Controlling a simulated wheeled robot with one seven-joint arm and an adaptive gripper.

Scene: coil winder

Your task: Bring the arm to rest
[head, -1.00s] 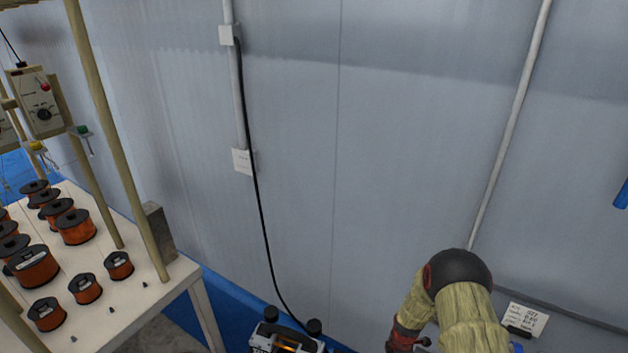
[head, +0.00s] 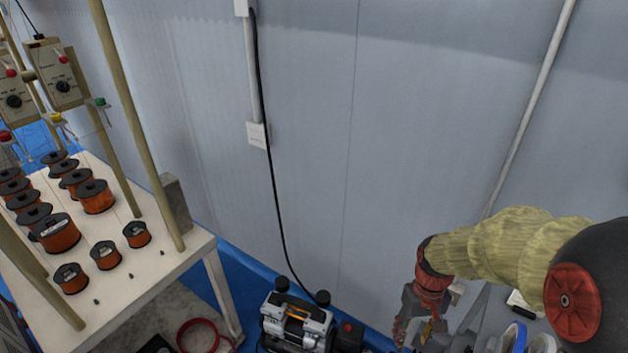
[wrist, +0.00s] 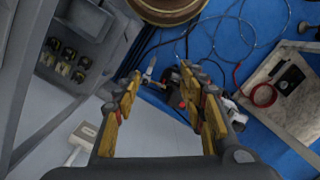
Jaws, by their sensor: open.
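My gripper (head: 420,330) hangs pointing down at the lower right of the head view, at the end of my arm in its tan sleeve. In the wrist view its two yellow and grey fingers (wrist: 162,88) stand wide apart with nothing between them. In that view, the space past the fingertips shows the blue floor and cables well beyond them. My gripper appears clear of the wall.
A white table (head: 190,262) with several copper wire spools (head: 95,197) stands at the left. A small machine (head: 297,322) with black knobs stands on the floor, left of my gripper. A grey wall (head: 430,120) closes the back. A red ring (head: 198,335) lies at the bottom.

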